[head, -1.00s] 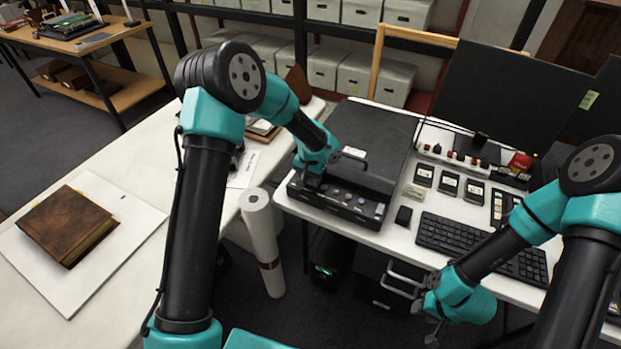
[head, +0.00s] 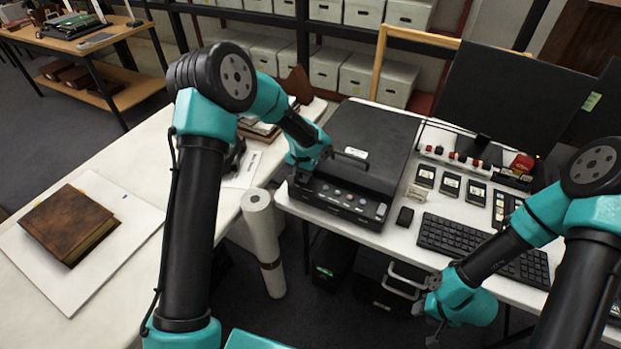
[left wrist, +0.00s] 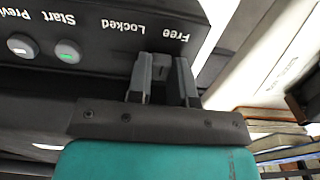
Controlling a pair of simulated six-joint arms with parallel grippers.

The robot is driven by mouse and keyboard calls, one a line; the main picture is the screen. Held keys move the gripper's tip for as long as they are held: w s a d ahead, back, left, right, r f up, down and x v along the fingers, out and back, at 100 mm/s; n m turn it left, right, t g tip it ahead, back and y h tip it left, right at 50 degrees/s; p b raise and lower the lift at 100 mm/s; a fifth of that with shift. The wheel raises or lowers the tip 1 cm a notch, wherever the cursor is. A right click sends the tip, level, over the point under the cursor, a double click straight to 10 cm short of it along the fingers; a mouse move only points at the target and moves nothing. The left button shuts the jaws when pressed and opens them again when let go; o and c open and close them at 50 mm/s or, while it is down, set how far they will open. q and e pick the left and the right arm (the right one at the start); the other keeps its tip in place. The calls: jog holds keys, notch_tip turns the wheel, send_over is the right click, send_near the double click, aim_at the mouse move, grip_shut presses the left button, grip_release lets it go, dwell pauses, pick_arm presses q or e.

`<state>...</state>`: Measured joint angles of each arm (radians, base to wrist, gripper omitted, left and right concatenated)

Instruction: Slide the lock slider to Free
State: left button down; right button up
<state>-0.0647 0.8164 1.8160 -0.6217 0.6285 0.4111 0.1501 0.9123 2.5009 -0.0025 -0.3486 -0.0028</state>
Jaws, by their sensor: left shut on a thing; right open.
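The flatbed scanner (head: 370,150) stands on the white desk, with a front panel of buttons. My left gripper (head: 302,178) is at the left end of that panel. In the left wrist view its fingers (left wrist: 163,82) are closed around the small dark lock slider (left wrist: 160,66), which is mostly hidden between them. The upside-down labels Free (left wrist: 179,33) and Locked (left wrist: 126,25) sit just above the fingers. The slider appears near the Free label, but its exact stop is hard to tell. My right gripper (head: 432,322) is open and empty, in front of the desk.
A white paper roll (head: 262,240) stands left of the desk. A brown book (head: 68,224) lies on the left table.

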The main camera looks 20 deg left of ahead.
pick_arm(q)
jog(key=shift+w+a, duration=0.2)
jog(key=shift+a, duration=0.4)
jog(key=c, duration=1)
grip_release()
jog(key=shift+a, duration=0.1)
notch_tip(320, 180, up, 18)
jog(key=shift+f, duration=0.25)
